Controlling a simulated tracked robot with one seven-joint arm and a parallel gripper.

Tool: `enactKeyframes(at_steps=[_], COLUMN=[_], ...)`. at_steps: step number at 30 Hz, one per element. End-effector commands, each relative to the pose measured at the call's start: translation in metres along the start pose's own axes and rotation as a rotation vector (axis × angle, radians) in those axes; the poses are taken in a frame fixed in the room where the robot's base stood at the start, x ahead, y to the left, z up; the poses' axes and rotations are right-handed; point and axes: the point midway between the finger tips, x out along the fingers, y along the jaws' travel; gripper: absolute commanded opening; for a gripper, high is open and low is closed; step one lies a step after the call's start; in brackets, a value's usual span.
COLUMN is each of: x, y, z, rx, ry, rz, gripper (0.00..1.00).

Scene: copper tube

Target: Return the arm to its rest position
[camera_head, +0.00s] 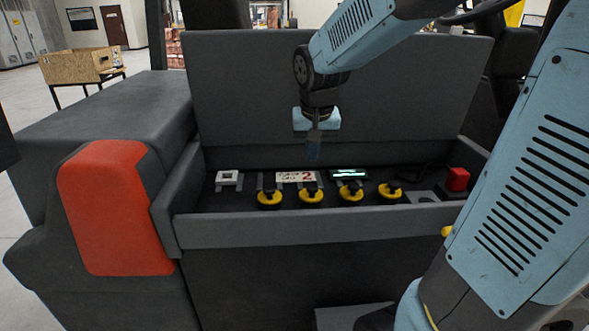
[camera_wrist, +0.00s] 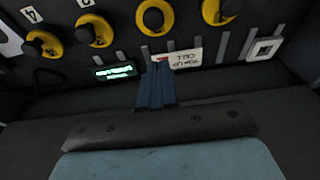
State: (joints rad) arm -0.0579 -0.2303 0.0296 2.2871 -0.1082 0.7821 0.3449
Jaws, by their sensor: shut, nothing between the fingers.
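My gripper (camera_head: 314,150) hangs pointing down from my blue arm in the head view, above the rear part of an open compartment in a dark machine. Its fingers are together with nothing between them. In the wrist view the closed blue fingers (camera_wrist: 156,88) point toward a white label and the row of knobs. The fingertips appear apart from the panel in the head view.
The panel holds several yellow-ringed black knobs (camera_head: 311,195), a lit display (camera_head: 348,174), a white label (camera_head: 296,177), a white square frame (camera_head: 229,179) and a red block (camera_head: 457,179). A raised dark lid (camera_head: 400,90) stands behind. A front wall (camera_head: 300,229) edges the compartment.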

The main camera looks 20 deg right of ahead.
Motion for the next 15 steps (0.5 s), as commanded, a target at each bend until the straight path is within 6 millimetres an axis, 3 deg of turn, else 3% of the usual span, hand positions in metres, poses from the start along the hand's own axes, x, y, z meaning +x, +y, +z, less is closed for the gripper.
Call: enactKeyframes(at_steps=[7, 15], x=[-0.014, -0.052], y=[0.006, 0.024], z=[0.011, 0.05], rx=[-0.011, -0.055], ry=[0.017, 0.068], rz=[-0.006, -0.028], gripper=[0.0, 0.0])
